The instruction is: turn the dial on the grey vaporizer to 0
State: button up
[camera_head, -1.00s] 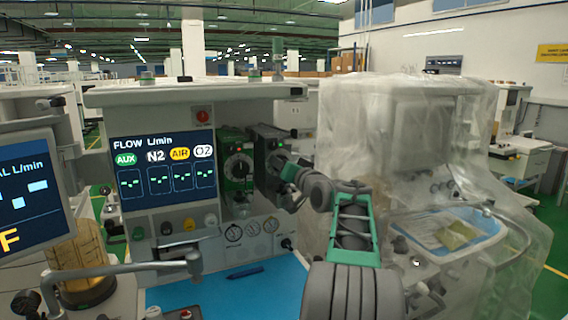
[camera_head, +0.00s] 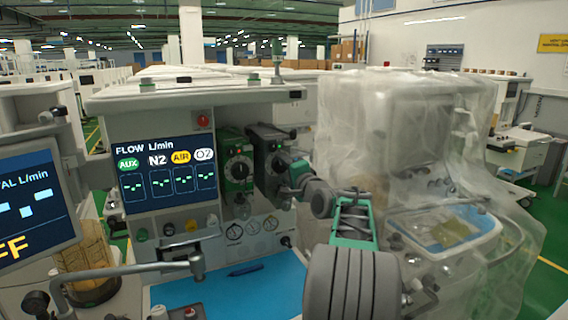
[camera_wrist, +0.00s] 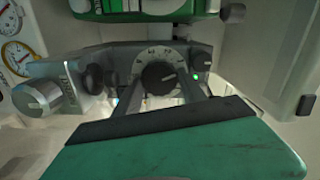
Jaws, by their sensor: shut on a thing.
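The grey vaporizer (camera_head: 262,150) is the dark unit right of the green vaporizer (camera_head: 237,168) on the middle cart. In the wrist view its front (camera_wrist: 119,64) spans the middle, with a round black dial (camera_wrist: 160,78) ringed by pale marks. I cannot read the dial's setting. My gripper (camera_wrist: 161,88) is shut on this dial, its dark fingers on either side of the knob. In the head view my gripper (camera_head: 290,171) is at the vaporizer's front and mostly hides the dial. The green vaporizer also shows at the top of the wrist view (camera_wrist: 145,8).
A flow screen (camera_head: 166,175) is left of the vaporizers. Gauges (camera_head: 251,229) sit below them, above a blue worktop (camera_head: 225,283) with a pen. A plastic-covered cart (camera_head: 385,130) stands close on the right. Another monitor (camera_head: 35,205) is at the left.

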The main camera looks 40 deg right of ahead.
jog(key=shift+m, duration=0.5)
jog(key=shift+p, duration=0.3)
jog(key=o, duration=1.4)
jog(key=shift+c, duration=0.2)
jog(key=b+v, duration=0.1)
jog(key=v, duration=0.6)
jog(key=shift+s, duration=0.4)
